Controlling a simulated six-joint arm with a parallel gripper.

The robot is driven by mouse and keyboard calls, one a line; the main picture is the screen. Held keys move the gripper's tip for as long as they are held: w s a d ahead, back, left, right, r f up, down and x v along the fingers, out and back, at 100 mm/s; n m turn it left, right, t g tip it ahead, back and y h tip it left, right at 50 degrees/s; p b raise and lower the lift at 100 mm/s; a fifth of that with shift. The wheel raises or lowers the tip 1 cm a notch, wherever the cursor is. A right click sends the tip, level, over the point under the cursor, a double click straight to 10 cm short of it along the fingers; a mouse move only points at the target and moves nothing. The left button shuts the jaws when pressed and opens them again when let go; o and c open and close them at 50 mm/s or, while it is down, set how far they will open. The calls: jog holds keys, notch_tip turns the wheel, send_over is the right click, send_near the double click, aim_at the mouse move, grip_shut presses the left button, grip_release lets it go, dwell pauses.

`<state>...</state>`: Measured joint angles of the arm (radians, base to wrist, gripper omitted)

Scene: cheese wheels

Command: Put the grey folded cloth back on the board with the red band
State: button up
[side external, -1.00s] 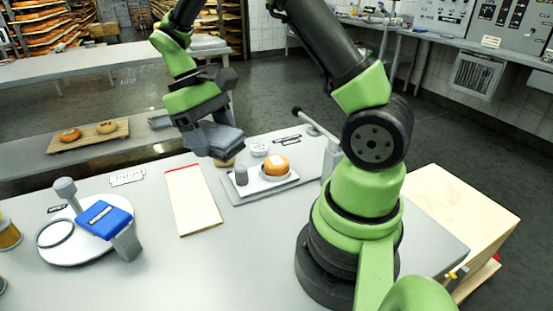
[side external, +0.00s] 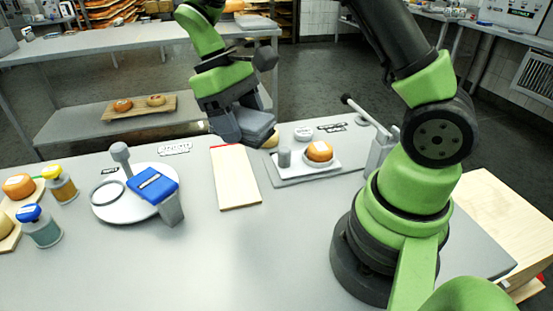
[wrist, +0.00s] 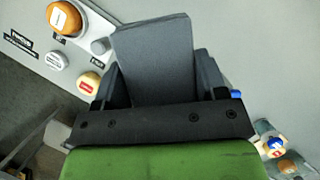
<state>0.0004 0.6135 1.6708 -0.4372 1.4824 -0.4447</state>
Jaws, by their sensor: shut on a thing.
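The grey folded cloth (side external: 257,122) is held in my gripper (side external: 238,125), above the far end of the board with the red band. In the wrist view the cloth (wrist: 155,58) stands up between the two dark fingers (wrist: 160,80) and hides what lies behind it. The board (side external: 237,185) is a pale, narrow slab flat on the grey table. Its red band is at its far end, partly covered by the gripper and cloth in the side view. The board's bare surface carries nothing. The wrist view does not clearly show the board.
Right of the board, a grey tray (side external: 285,181) bears an orange cheese wheel (side external: 319,151) and a small grey cylinder (side external: 284,157). Jars (side external: 40,227) stand further left. The table's front middle is clear.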

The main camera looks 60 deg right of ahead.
aim_at(236, 183)
jog(key=shift+d+f+n, duration=0.25)
jog(key=shift+d+n, duration=0.15)
jog(key=shift+n, duration=0.1)
jog(key=w+f+n+t+h, duration=0.1)
jog(key=w+f+n+t, duration=0.1)
jog(key=n, duration=1.1)
jog(key=w+d+f+n+t+h, duration=0.1)
jog(key=w+f+n+t+h, duration=0.1)
jog(key=n, duration=1)
jog(key=shift+w+d+f+n+t, duration=0.35)
jog(key=shift+f+t, duration=0.65)
jog(key=shift+t, duration=0.8)
jog(key=shift+w+a, duration=0.1)
jog(key=shift+f, duration=4.8)
jog(key=shift+f, duration=0.1)
